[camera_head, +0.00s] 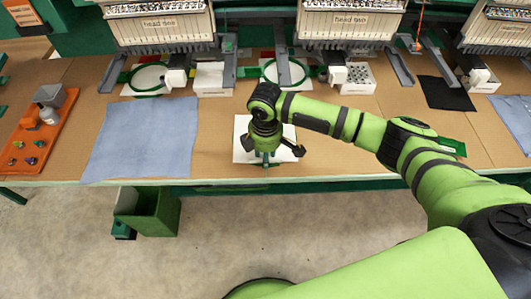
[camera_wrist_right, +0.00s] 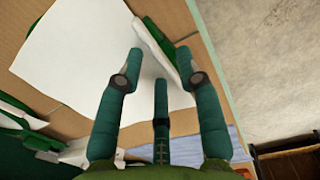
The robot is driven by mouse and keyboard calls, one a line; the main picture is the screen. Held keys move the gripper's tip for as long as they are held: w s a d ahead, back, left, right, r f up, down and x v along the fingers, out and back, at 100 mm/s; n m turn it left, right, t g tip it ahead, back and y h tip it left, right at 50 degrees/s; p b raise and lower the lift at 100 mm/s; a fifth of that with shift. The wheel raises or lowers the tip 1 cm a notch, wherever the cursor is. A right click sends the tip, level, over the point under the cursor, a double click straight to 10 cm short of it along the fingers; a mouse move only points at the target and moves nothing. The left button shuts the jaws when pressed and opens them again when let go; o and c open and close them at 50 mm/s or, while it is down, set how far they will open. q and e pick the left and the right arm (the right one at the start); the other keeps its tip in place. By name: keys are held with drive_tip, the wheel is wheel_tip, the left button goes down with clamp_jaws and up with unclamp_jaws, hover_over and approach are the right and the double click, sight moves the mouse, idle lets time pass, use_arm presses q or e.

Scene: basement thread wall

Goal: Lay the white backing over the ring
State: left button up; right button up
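The white backing (camera_head: 242,128) is a sheet near the front edge of the table, below my right gripper (camera_head: 272,153). In the right wrist view the backing (camera_wrist_right: 80,48) lies under and beyond the fingers. A green piece (camera_wrist_right: 162,42), perhaps part of the ring, shows at the sheet's edge. The rest of the ring is hidden, so I cannot tell how fully the sheet covers it. My left gripper is not in view.
A blue cloth (camera_head: 143,138) lies left of the sheet. An orange tray (camera_head: 37,147) stands at the far left. Embroidery machines with green hoops (camera_head: 131,82) line the back. A black cloth (camera_head: 446,93) lies at the right. A green bin (camera_head: 156,211) is below the table edge.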

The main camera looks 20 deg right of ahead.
drive_tip(key=shift+r, duration=0.1)
wheel_tip(320, 180, up, 12)
drive_tip(key=shift+s, duration=0.2)
drive_tip(key=shift+a, duration=0.1)
